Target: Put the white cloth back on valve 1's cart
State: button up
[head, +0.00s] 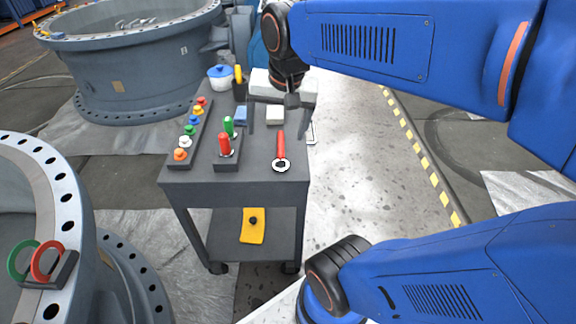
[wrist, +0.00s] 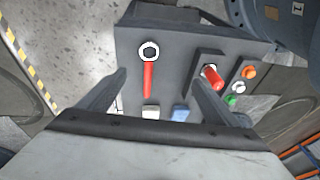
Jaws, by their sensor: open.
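A small white folded piece, which looks like the white cloth (head: 275,115), lies on the top of the dark grey cart (head: 254,181). It sits beside a blue folded piece (head: 240,115). My gripper (head: 279,130) is open above the cart top, and in the head view the white cloth shows between its fingers. In the wrist view my gripper (wrist: 159,80) has its fingers wide apart with nothing between them. The white cloth (wrist: 150,112) shows there close to the gripper's body, which hides part of it. I cannot tell the height of the fingers above it.
A red-handled ring wrench (head: 281,150) lies near the cart's front edge. A block with red and green handles (head: 227,158) and a rack of coloured knobs (head: 188,132) stand left. A blue-lidded pot (head: 220,78) is behind. Large grey valves (head: 135,70) flank the left.

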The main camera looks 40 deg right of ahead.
jog(key=s+a+f+n+t, duration=0.1)
jog(key=s+a+f+n, duration=0.1)
jog(key=s+f+n, duration=0.3)
jog(key=s+n, duration=0.2)
jog(key=s, duration=0.1)
jog(key=shift+s+a, duration=0.15)
jog(key=shift+a, duration=0.15)
